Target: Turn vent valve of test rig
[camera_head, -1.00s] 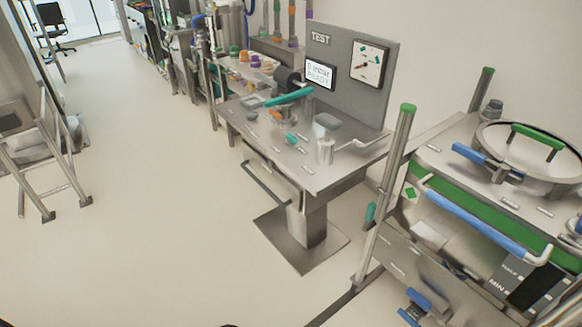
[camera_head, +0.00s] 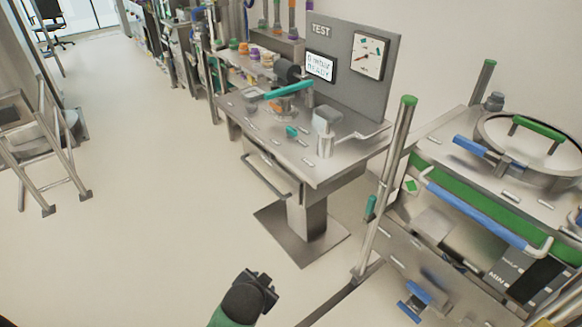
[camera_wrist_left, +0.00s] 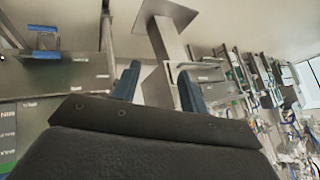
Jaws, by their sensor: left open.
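The test rig is a grey metal table (camera_head: 335,165) with an upright "TEST" panel (camera_head: 345,90), a small display (camera_head: 319,67) and a round-dial gauge (camera_head: 368,57). A long teal lever (camera_head: 288,90) lies across a fitting on the rig's top. A small teal knob (camera_head: 291,131) sits nearer its front edge. I cannot tell which is the vent valve. My left gripper (camera_head: 262,283) is low at the bottom of the head view, well apart from the rig. In the left wrist view its two blue-grey fingers (camera_wrist_left: 160,85) are apart, with nothing between them. My right gripper is not in view.
A cart (camera_head: 480,200) with a green band, blue handles and a round lid stands close right of the rig. A post (camera_head: 385,185) is at its left corner. A metal stepladder (camera_head: 55,150) stands far left. The pale floor (camera_head: 160,230) between is clear.

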